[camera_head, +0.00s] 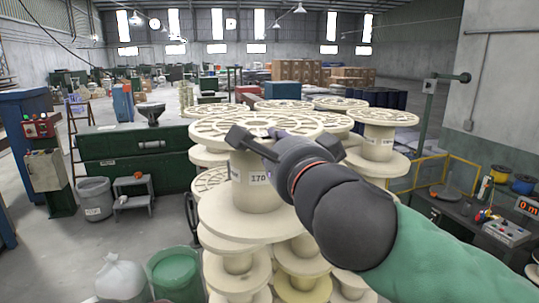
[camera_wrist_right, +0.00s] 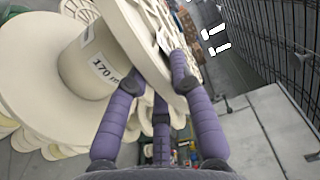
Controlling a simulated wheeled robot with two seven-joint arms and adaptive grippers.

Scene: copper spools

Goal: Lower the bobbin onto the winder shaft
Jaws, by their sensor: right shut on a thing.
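The bobbin (camera_head: 248,190) is a large cream spool with wide flanges and a "170" label on its core. It stands about upright in the head view, among stacked spools. My right gripper (camera_head: 258,138) is shut on the rim of its upper flange. In the right wrist view the purple fingers of my right gripper (camera_wrist_right: 156,75) close on the flange of the same bobbin (camera_wrist_right: 82,65). I cannot tell whether the bobbin's lower flange touches the spools below. I cannot pick out the winder shaft with certainty. My left gripper is out of view.
More cream spools (camera_head: 378,145) crowd behind, beside and below the bobbin. A workbench with a control box (camera_head: 505,232) stands at the right, near a green post (camera_head: 428,120). At the left are a green cabinet (camera_head: 105,150), a grey bin (camera_head: 95,200) and a step stool (camera_head: 133,190).

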